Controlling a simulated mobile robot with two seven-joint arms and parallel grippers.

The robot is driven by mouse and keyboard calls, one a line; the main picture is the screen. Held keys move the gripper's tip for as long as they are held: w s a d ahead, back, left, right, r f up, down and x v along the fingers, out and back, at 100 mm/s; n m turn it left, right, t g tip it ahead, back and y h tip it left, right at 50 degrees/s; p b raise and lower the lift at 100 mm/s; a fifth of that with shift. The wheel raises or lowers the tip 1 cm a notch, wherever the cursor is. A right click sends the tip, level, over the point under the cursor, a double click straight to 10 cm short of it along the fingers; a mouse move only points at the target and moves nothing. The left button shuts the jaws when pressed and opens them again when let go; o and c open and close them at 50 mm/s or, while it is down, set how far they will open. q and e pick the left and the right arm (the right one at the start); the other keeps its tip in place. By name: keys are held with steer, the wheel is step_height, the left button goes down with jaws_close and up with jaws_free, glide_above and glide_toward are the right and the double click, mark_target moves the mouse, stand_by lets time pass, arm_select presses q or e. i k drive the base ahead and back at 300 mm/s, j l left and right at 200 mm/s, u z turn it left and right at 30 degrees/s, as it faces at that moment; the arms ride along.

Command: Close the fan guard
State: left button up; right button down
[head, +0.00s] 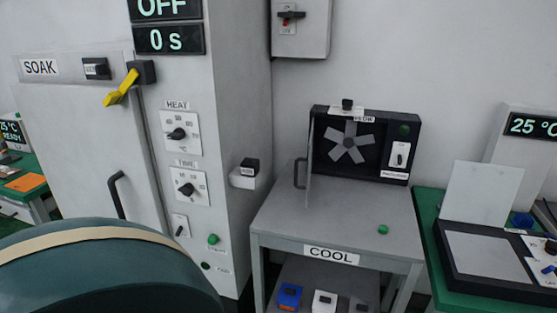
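The fan unit (388,172) stands at the back of the grey table labelled COOL, with a grey five-bladed fan (352,142) inside its dark housing. The fan guard (310,160) is a thin panel hinged at the unit's left side. It stands swung open toward me, seen nearly edge-on. Its dark handle (299,173) sticks out on the left of the panel. A small black latch or knob (347,104) sits on top of the housing. Neither of my grippers is in view.
The COOL table top (345,215) is mostly clear, with a green button (383,230) near its front right. A SOAK cabinet (90,150) with a yellow lever (121,87) stands left. A green bench (430,215) holds a black-framed device (490,255) at right. A large teal rounded shape blocks the lower left.

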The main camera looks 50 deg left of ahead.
mark_target(309, 159)
steer(key=k+j+u, duration=0.15)
steer(key=j, duration=0.3)
steer(key=k+j+u, duration=0.15)
steer(key=j, duration=0.3)
steer(key=k+j+u, duration=0.15)
steer(key=j, duration=0.35)
steer(key=k+j+u, duration=0.15)
steer(key=j, duration=0.3)
steer(key=i, duration=0.05)
